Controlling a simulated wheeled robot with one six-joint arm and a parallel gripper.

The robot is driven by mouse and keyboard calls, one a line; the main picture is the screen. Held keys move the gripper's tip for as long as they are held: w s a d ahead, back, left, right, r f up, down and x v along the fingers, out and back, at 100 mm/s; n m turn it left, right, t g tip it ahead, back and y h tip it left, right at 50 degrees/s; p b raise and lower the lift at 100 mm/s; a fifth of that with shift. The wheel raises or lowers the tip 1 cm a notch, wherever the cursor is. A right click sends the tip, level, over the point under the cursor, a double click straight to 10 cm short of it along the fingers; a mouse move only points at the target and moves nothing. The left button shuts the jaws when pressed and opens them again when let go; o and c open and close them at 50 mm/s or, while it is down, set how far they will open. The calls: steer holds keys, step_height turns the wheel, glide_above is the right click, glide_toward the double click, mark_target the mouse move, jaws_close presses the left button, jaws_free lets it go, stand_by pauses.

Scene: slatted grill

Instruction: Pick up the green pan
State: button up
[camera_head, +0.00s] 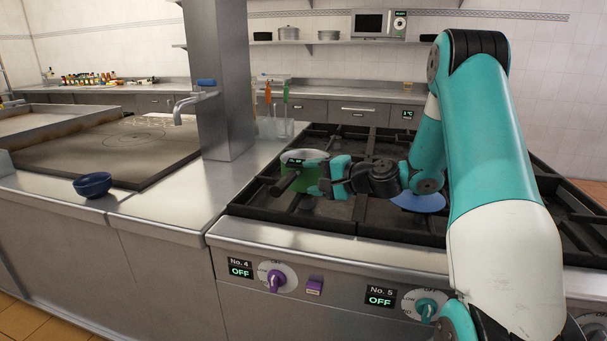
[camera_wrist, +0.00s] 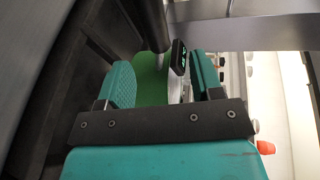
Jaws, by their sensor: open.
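The green pan (camera_head: 303,180) stands on the slatted grill at its left side in the head view. It has a pale inside, a black handle and a small dark label. My gripper (camera_head: 337,178) is right beside it, partly hiding it. In the wrist view the pan's green wall (camera_wrist: 151,88) and its handle (camera_wrist: 154,24) show between the two teal fingers of my gripper (camera_wrist: 163,78). The fingers are apart, one on each side of the pan's wall. I cannot tell whether either finger touches it.
A blue round item (camera_head: 420,201) lies on the grill (camera_head: 320,222), partly behind my arm. A blue bowl (camera_head: 93,185) sits on the left counter. A metal column (camera_head: 222,90) and hanging utensils (camera_head: 285,98) stand behind. Knobs (camera_head: 277,279) line the front.

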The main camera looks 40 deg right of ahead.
mark_target(295, 177)
steer(key=p+x, duration=0.2)
steer(key=x, duration=0.5)
steer(key=shift+w+a+f, duration=0.1)
steer(key=shift+w+f, duration=0.15)
steer(key=shift+w, duration=0.05)
steer(key=shift+c, duration=0.3)
jaws_close()
steer(key=shift+r, duration=0.1)
